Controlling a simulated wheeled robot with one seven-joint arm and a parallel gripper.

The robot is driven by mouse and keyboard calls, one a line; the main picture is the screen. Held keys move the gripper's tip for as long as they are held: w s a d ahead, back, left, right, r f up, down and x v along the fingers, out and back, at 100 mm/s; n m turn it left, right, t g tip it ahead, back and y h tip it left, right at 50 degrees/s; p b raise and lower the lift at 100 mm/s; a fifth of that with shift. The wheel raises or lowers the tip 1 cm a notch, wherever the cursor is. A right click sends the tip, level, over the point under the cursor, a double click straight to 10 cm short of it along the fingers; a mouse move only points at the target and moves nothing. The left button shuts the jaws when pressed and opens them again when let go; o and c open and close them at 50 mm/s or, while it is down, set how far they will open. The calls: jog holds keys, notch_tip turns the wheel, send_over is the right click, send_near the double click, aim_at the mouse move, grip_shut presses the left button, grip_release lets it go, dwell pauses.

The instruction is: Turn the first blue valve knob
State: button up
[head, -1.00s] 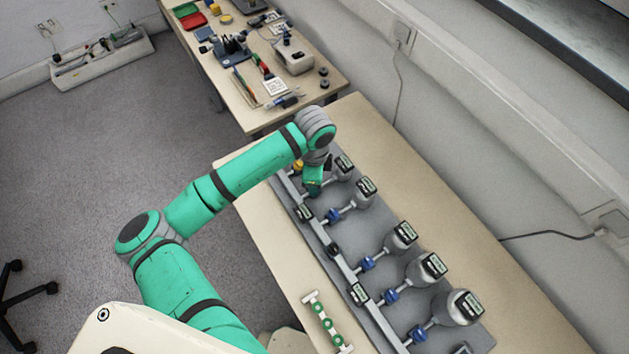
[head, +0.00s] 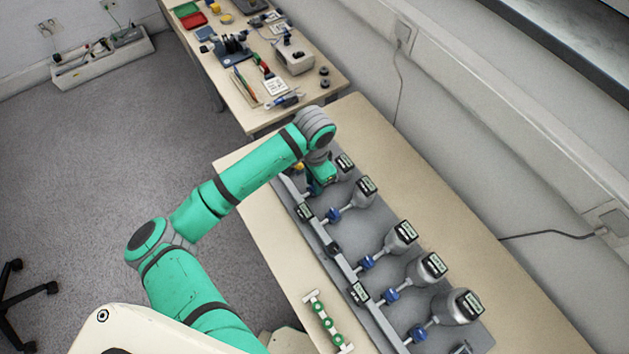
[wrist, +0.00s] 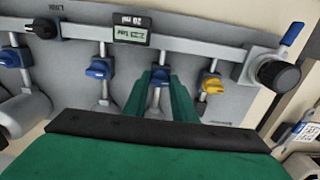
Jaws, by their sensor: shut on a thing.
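My gripper (wrist: 160,88) has its two green fingers on either side of a blue valve knob (wrist: 159,76) and is shut on it. This knob sits beside the yellow knob (wrist: 211,84) on the manifold, at the far end of the row of blue knobs. In the head view my gripper and wrist largely hide it. Another blue knob (wrist: 100,68) is to the left in the wrist view; it also shows in the head view (head: 333,214). More blue knobs (head: 367,262) follow toward the near end.
Grey cylinders with displays (head: 401,238) stand along the right of the grey rail (head: 343,266). A small rack with green rings (head: 325,322) lies at the front left. A black knob (wrist: 278,72) and blue lever (wrist: 292,33) are at the rail's right end in the wrist view.

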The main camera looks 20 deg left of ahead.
jog(key=shift+a, duration=0.1)
dwell(0.4)
jog(key=o, duration=1)
jog(key=shift+w, duration=0.1)
jog(key=shift+o, duration=0.2)
notch_tip(320, 180, up, 11)
jog(key=shift+f, duration=0.15)
